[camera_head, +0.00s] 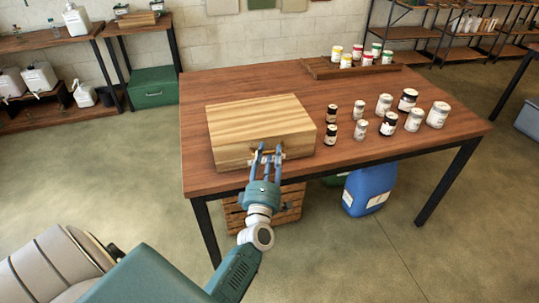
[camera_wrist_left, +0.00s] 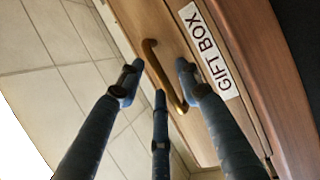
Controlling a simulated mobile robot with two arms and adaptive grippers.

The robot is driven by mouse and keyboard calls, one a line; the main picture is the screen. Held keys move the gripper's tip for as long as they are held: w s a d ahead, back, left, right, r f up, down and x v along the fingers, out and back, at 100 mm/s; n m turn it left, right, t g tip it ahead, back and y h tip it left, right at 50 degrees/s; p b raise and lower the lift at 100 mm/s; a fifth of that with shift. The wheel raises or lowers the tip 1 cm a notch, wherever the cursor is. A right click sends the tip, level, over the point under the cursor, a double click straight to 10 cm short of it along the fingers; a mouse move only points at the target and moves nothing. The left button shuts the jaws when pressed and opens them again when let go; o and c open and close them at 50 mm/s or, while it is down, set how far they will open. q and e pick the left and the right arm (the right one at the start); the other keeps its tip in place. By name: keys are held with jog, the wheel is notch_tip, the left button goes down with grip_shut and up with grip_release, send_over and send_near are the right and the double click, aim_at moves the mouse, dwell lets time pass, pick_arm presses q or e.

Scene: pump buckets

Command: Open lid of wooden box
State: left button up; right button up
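The wooden box (camera_head: 262,122) sits on the left part of the wooden table, and its lid is shut. My left gripper (camera_head: 267,153) is at the front face of the box. In the left wrist view, my left gripper (camera_wrist_left: 158,80) has its three fingers spread apart. A curved brass handle (camera_wrist_left: 150,52) lies in the gap between the fingers, and they do not look closed on it. A white label reading GIFT BOX (camera_wrist_left: 208,50) is on the box front beside the handle. My right gripper is not in view.
Several small cans (camera_head: 387,124) stand on the table (camera_head: 345,82) right of the box. A wooden tray (camera_head: 322,70) of cans is at the back. A blue jug (camera_head: 366,190) and a wooden crate (camera_head: 288,212) are under the table.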

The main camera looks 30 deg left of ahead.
pick_arm(q)
grip_shut()
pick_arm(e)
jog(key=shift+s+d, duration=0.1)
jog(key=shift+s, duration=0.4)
pick_arm(q)
jog(key=shift+r, duration=0.1)
